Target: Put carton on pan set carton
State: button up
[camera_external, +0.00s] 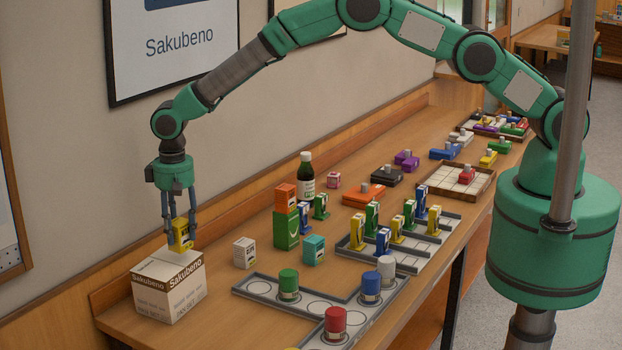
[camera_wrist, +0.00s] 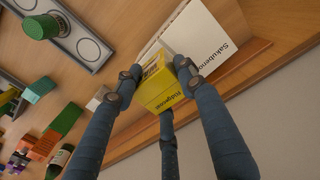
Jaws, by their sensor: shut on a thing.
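My gripper (camera_external: 181,222) has its fingers shut on a small yellow carton (camera_external: 182,236); the carton also shows between the fingers in the wrist view (camera_wrist: 158,88). The larger white carton with a brown band marked Sakubeno (camera_external: 168,296) stands at the table's near left end; it is the likely pan set carton. It also shows in the wrist view (camera_wrist: 212,38). The yellow carton is over the top of this box, towards its back. I cannot tell whether its underside touches the box top.
A small white carton (camera_external: 244,252), a teal carton (camera_external: 314,249) and a green carton (camera_external: 286,229) with an orange one (camera_external: 285,197) on top stand to the right. A dark bottle (camera_external: 306,177) is behind them. A grey tray (camera_external: 262,291) holds coloured cylinders. The wall is close behind.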

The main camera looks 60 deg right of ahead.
aim_at(180, 240)
jog(key=shift+f, duration=1.55)
jog(key=shift+f, duration=0.15)
jog(key=o, duration=1.2)
jog(key=shift+o, duration=0.2)
notch_tip(180, 240, up, 12)
jog(key=shift+r+b, duration=0.15)
jog(key=shift+b, duration=0.15)
